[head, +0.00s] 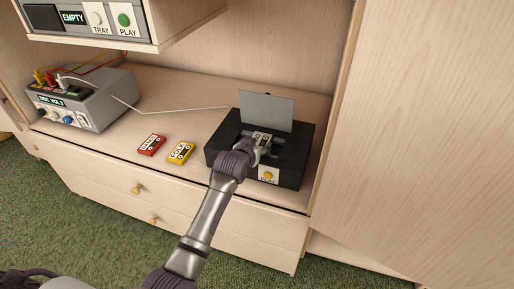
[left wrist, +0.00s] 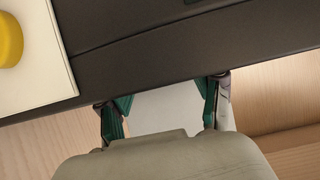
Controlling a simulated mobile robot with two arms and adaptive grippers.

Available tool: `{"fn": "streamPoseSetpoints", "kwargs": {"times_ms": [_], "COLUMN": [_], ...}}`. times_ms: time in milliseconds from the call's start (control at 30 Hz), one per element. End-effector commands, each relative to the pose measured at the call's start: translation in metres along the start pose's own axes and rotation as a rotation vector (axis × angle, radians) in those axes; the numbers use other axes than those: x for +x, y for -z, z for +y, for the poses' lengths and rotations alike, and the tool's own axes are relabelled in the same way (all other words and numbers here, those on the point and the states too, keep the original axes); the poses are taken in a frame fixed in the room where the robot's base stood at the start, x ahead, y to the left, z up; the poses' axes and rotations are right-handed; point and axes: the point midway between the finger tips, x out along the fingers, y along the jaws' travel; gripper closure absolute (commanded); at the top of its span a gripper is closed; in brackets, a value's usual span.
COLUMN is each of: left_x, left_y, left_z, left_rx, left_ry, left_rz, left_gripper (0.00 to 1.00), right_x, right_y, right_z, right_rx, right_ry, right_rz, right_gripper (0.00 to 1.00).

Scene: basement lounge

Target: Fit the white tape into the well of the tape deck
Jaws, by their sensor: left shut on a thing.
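The tape deck (head: 219,153) is a black box on the cabinet top, its grey lid (head: 266,110) standing open at the back. A yellow play button (head: 268,175) on a white plate is at its front; the button shows large in the left wrist view (left wrist: 8,40). My left gripper (head: 259,143) is over the middle of the deck, shut on the white tape (head: 262,135). In the left wrist view its green pads grip the sides of the pale tape (left wrist: 165,112). The gripper hides the well, so I cannot tell whether the tape is in it. My right gripper is out of view.
A red tape (head: 151,145) and a yellow tape (head: 180,153) lie left of the deck. A grey box (head: 85,103) with knobs and cables stands further left. A shelf unit (head: 95,20) hangs above. A tall wooden panel (head: 430,120) bounds the right.

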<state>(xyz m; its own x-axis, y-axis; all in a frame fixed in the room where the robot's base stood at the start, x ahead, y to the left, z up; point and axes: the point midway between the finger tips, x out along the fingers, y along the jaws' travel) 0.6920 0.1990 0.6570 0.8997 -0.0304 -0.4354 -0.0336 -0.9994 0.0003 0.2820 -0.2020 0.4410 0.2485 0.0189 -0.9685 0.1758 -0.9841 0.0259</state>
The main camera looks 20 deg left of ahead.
Motion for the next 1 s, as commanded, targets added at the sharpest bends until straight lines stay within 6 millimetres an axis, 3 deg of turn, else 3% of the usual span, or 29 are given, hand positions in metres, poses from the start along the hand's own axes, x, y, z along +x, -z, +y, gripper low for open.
{"fn": "streamPoseSetpoints", "kwargs": {"times_ms": [400, 433, 567, 1000], "left_x": [0.0023, 0.0021, 0.0020, -0.0047], "left_y": [-0.0053, -0.0049, -0.0048, -0.0017], "left_z": [0.0004, 0.0004, 0.0004, 0.0004], "left_rx": [0.000, 0.000, 0.000, 0.000], "left_ry": [0.000, 0.000, 0.000, 0.000], "left_rz": [0.000, 0.000, 0.000, 0.000], "left_gripper": [0.69, 0.29, 0.09, 0.09], "right_x": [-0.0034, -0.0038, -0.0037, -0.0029], "right_y": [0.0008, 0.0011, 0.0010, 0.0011], "right_z": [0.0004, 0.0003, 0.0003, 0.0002], "right_rx": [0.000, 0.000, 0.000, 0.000], "right_ry": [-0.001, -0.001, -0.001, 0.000], "right_rz": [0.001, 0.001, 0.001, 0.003], "right_gripper": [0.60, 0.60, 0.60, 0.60]}}
